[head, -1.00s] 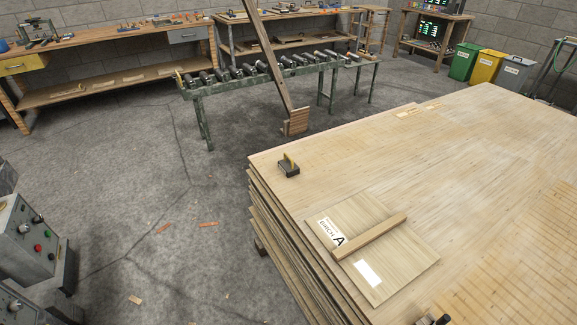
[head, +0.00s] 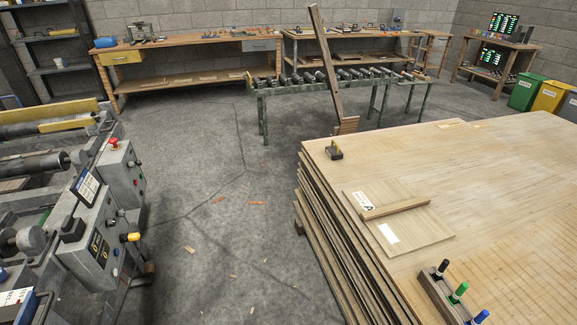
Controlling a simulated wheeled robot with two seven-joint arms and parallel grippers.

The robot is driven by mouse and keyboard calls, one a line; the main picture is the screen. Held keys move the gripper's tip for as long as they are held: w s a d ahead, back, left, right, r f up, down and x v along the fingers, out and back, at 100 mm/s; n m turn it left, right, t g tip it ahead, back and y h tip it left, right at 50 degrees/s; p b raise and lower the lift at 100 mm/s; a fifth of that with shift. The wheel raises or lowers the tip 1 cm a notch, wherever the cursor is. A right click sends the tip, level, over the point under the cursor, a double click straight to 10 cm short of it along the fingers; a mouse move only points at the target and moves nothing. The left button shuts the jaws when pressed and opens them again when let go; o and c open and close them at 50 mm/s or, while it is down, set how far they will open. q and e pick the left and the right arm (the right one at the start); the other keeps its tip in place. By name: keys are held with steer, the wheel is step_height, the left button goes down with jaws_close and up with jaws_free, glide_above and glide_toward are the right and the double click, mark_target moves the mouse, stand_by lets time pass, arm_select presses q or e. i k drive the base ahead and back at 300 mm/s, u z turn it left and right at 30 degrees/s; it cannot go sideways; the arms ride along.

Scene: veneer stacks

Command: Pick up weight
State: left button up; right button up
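Neither of my grippers shows in this view.
A sample board (head: 420,228) with a wooden bar across it lies on the stack. A marker holder (head: 436,290) stands at the stack's near edge. A machine with a control panel (head: 102,232) is at left. Open floor (head: 220,230) lies between. A roller conveyor (head: 290,92) stands behind.

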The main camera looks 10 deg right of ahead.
mark_target(334, 153)
steer(key=z, duration=0.15)
steer(key=k, duration=0.15)
steer(key=u, duration=0.5)
steer(key=i, duration=1.5)
steer(key=z, duration=1.1)
steer(key=i, duration=0.95)
steer(key=z, duration=1.2)
steer(key=i, duration=0.25)
steer(key=z, duration=0.25)
